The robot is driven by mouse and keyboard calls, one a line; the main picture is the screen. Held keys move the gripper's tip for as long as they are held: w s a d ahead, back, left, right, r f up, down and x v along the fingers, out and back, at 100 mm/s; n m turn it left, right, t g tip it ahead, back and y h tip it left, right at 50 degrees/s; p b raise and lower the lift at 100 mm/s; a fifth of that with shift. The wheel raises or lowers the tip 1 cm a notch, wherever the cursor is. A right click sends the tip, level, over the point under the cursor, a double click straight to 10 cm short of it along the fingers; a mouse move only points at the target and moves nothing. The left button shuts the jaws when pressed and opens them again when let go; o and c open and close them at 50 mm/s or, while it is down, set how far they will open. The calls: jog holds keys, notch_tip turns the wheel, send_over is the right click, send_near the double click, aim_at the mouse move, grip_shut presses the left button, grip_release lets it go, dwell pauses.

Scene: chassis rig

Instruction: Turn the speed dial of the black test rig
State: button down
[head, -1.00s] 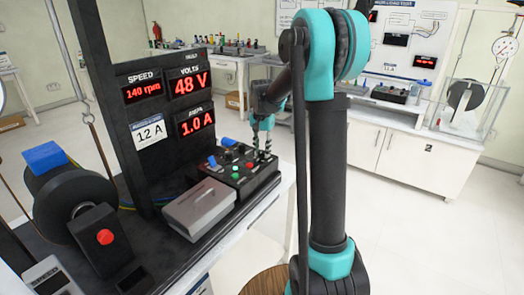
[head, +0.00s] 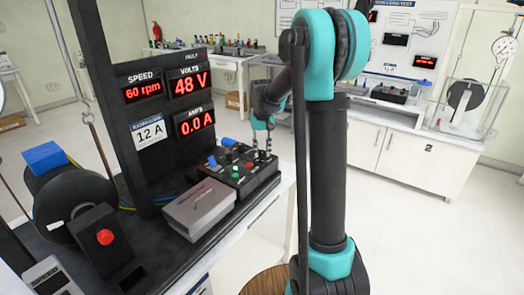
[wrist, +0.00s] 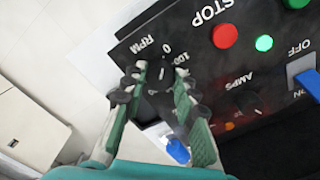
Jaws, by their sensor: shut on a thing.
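The black test rig's control box (head: 250,182) sits on the bench and carries a red STOP button (wrist: 224,36), a lit green lamp (wrist: 264,43) and an AMPS knob (wrist: 247,102). The speed dial (wrist: 160,78), marked RPM with 0 and 100 beside it, is mostly hidden between my fingers. My gripper (wrist: 160,72) is shut on this dial, one finger at each side. In the head view my gripper (head: 262,155) reaches down to the box's far right corner. The SPEED display (head: 142,91) reads 60 rpm.
The VOLTS display (head: 188,84) reads 48 V and the AMPS display (head: 195,122) 0.0 A. A grey lidded box (head: 198,208) stands in front of the control box. A red button (head: 105,237) and a dark drum (head: 75,190) are at the left. Floor at the right is open.

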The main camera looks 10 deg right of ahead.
aim_at(262, 151)
dwell(0.4)
jog(key=c, duration=1.2)
grip_release()
notch_tip(262, 151, up, 12)
jog(key=s+d+f+t, duration=0.1)
jog(key=s+f, duration=0.6)
jog(key=s, duration=0.2)
jog(key=s+d+f+t, duration=0.1)
jog(key=s+f, duration=0.5)
jog(key=s, duration=0.4)
jog(key=s+d+f+t, duration=0.2)
jog(key=s+f, duration=0.5)
jog(key=s, duration=0.3)
jog(key=shift+s+f, duration=0.25)
jog(key=shift+f, duration=0.1)
